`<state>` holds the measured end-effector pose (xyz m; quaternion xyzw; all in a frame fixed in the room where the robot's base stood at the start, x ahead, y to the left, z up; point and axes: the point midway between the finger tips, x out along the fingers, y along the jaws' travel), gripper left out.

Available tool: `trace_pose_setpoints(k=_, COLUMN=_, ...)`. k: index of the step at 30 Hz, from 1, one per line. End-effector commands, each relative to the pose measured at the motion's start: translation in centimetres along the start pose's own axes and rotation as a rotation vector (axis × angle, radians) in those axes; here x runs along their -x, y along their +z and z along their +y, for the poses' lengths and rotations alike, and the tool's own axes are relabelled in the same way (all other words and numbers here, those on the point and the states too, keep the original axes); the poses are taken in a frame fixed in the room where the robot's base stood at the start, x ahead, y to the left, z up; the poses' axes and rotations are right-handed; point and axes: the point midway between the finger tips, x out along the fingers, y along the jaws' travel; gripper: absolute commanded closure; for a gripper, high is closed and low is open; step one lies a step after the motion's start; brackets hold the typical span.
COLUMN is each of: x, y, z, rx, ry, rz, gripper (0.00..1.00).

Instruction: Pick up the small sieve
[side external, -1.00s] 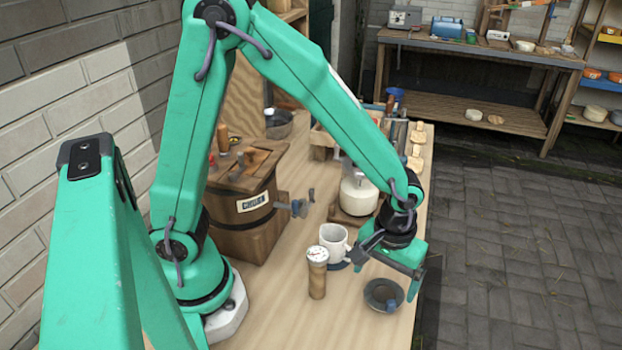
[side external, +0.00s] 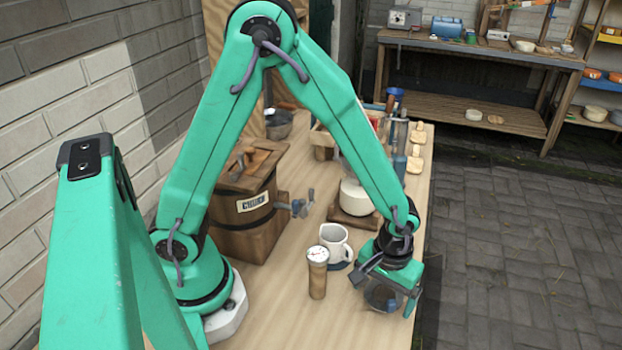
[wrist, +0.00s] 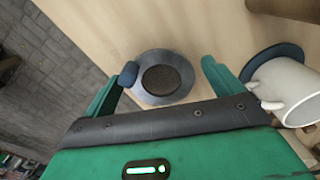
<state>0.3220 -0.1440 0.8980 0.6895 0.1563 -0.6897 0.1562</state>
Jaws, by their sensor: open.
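The small sieve (wrist: 163,78) is a round grey bowl with a dark mesh centre and a short blue tab at its left in the wrist view. It lies on the wooden table. My gripper (wrist: 165,78) is open, with its two green fingers on either side of the sieve and nothing held. The blue tab is close to the left finger; I cannot tell whether they touch. In the side view my gripper (side external: 393,300) is low over the sieve (side external: 381,298) and partly hides it.
A white mug (side external: 334,244) on a blue coaster stands close by. A wooden cylinder with a dial top (side external: 317,272) stands to the left. A wooden churn (side external: 250,205) and a scale with a white container (side external: 357,195) are farther back. The table's right edge is close.

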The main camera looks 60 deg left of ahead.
Motion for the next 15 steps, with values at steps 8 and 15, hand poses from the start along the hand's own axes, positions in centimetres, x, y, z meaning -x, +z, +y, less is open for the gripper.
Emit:
trace_pose_setpoints(k=8, x=0.03, y=0.00, z=0.00, rx=0.000, ry=0.000, rz=0.000, gripper=0.07)
trace_pose_setpoints(k=15, x=0.04, y=-0.01, z=0.01, rx=0.000, ry=0.000, rz=0.000, gripper=0.45)
